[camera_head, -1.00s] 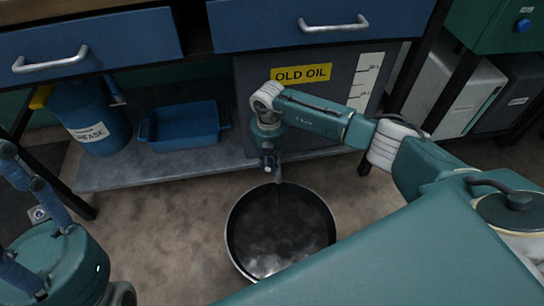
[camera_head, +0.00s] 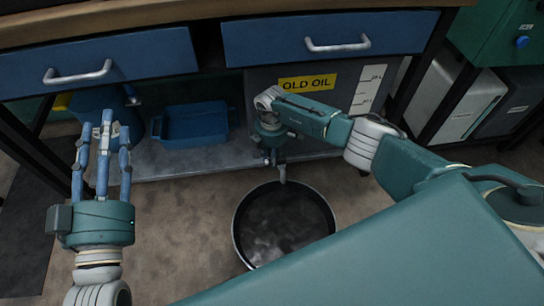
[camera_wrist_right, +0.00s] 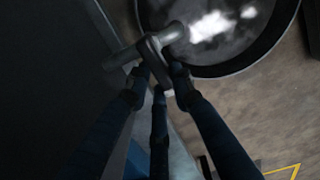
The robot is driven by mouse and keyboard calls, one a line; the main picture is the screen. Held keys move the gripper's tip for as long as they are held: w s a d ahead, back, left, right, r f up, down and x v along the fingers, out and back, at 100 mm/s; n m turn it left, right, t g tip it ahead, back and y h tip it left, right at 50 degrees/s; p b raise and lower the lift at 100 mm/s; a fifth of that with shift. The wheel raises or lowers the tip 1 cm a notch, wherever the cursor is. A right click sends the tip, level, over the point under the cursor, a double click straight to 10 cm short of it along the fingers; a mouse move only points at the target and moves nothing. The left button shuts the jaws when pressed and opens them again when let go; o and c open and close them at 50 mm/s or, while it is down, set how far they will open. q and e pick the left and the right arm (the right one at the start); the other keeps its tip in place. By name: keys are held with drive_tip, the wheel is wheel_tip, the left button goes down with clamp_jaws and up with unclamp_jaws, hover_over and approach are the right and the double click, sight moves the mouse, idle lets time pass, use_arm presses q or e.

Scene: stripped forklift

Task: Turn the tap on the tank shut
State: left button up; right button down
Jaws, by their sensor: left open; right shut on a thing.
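The dark grey tank (camera_head: 262,82) with a yellow "OLD OIL" label stands under the bench. Its tap (camera_head: 282,174) sticks out low at the front, over a round black pan (camera_head: 240,232) on the floor. My right gripper (camera_head: 272,156) is at the tap. In the right wrist view, its fingers (camera_wrist_right: 158,85) are shut on the tap's handle (camera_wrist_right: 154,62), and the spout (camera_wrist_right: 168,34) points over the pan. I cannot tell whether oil is running. My left gripper (camera_head: 106,132) is open and empty, fingers up, at the left, away from the tank.
A blue tray (camera_head: 195,128) and a blue drum (camera_head: 98,100) stand on the low shelf (camera_head: 195,158). Blue drawers (camera_head: 330,35) with metal handles are above. Pale and dark containers (camera_head: 465,105) stand at the right. The floor left of the pan is clear.

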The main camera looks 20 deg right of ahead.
use_arm(q)
drive_tip(key=shift+w+a+f+g, duration=0.1)
drive_tip(key=shift+f+g, duration=0.3)
drive_tip(key=shift+f, duration=0.45)
drive_tip(key=shift+w+a+f+g, duration=0.1)
drive_tip(key=shift+f+g, duration=0.3)
drive_tip(key=shift+f, duration=0.45)
use_arm(e)
drive_tip(key=shift+w+m, duration=0.15)
drive_tip(key=shift+m, duration=0.35)
drive_tip(key=c, duration=1.5)
unclamp_jaws()
drive_tip(key=shift+d, duration=0.1)
